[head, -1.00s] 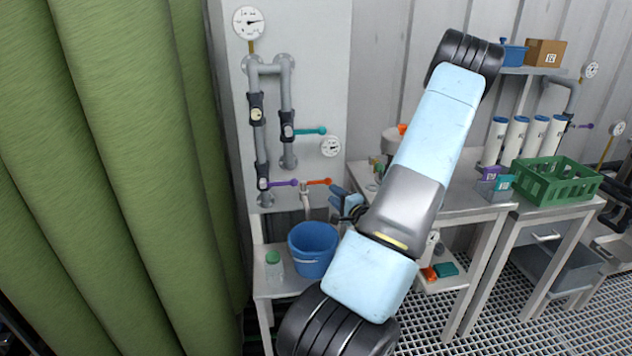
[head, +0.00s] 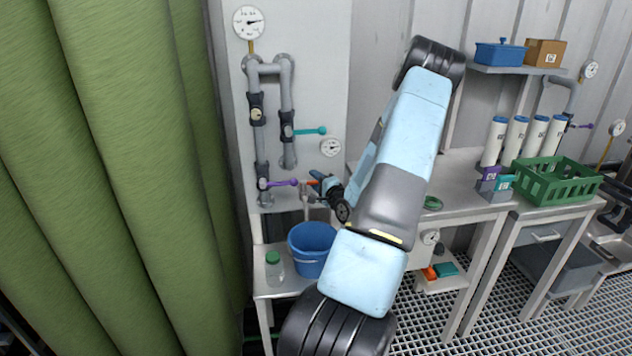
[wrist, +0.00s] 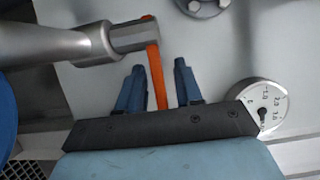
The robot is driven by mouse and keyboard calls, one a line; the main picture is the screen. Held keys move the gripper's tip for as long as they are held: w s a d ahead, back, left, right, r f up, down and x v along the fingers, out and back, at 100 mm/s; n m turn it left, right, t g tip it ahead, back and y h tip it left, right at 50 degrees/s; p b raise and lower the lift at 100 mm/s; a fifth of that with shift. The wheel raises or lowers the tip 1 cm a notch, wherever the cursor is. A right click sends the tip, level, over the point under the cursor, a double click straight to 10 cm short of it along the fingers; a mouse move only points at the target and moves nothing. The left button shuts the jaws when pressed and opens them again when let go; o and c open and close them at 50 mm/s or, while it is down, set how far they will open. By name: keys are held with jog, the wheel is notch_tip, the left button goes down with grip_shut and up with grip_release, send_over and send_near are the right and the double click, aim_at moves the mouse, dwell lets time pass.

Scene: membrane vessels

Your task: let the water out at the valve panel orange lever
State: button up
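The orange lever (wrist: 156,75) sits on a grey tap (wrist: 100,42) on the valve panel (head: 318,90). In the wrist view the lever runs down between the two blue fingers of my gripper (wrist: 160,85), which stand apart on either side of it, with a gap showing on both sides. In the head view my gripper (head: 320,182) is at the panel's lower right, and only a bit of the orange lever (head: 310,183) shows beside it. The tap's spout (head: 305,205) points down over a blue bucket (head: 312,248).
A purple lever (head: 283,183) is just left of the orange one, and a teal lever (head: 312,131) is higher. Gauges (head: 331,147) are on the panel. A lidded jar (head: 274,266) stands left of the bucket. A green crate (head: 555,182) stands on the right bench.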

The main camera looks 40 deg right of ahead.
jog(key=shift+c, duration=0.3)
grip_shut()
jog(key=shift+s+f, duration=0.1)
